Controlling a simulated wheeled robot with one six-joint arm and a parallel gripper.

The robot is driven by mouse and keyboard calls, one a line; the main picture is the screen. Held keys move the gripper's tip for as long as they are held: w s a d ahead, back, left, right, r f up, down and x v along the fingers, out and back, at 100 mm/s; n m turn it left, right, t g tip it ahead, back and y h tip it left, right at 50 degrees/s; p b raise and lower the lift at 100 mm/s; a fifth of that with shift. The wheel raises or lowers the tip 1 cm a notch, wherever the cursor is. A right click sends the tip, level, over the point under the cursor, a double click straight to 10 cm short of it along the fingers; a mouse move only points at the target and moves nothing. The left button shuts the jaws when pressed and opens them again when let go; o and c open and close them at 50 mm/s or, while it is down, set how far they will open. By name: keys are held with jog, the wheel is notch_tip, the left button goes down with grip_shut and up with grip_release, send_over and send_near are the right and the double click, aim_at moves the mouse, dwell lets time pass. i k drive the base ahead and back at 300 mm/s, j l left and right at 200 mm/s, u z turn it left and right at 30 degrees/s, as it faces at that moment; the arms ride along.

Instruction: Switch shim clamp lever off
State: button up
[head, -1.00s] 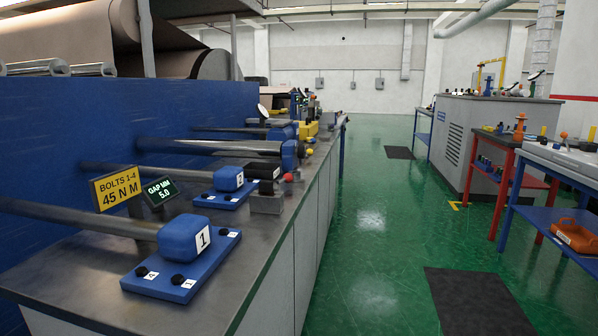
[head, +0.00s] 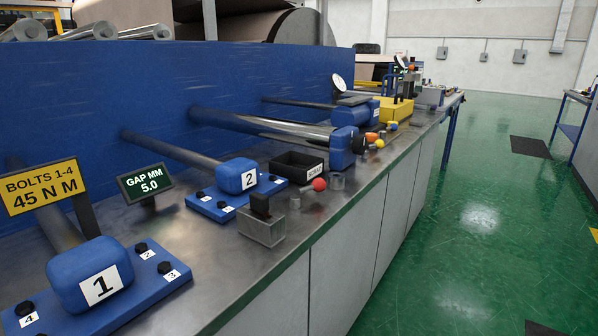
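A small lever with a red ball knob (head: 319,184) stands at the front edge of the grey bench, right of the block marked 2. It may be the shim clamp lever, but no label on it can be read, and its on or off position cannot be told. A grey metal block (head: 262,230) with a dark upright piece (head: 260,205) stands just left of it, near the same edge. My gripper is not in view.
Blue bearing blocks marked 1 (head: 90,275) and 2 (head: 237,176) sit on the bench (head: 180,255). A black bin (head: 298,165), a gap display (head: 146,184) and a yellow bolt sign (head: 44,190) stand nearby. Green floor (head: 450,260) at right is mostly clear.

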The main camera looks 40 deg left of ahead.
aim_at(319, 185)
jog(key=i+u, duration=0.3)
jog(key=u, duration=0.15)
jog(key=i+l+u, duration=0.2)
jog(key=u, duration=0.25)
jog(key=i+l+u, duration=0.25)
jog(key=u, duration=0.25)
jog(key=i+l+u, duration=0.3)
jog(key=u, duration=0.15)
jog(key=i+l+u, duration=0.25)
jog(key=l+u, duration=0.25)
jog(key=i+l+u, duration=0.25)
jog(key=l, duration=0.2)
jog(key=k, duration=0.1)
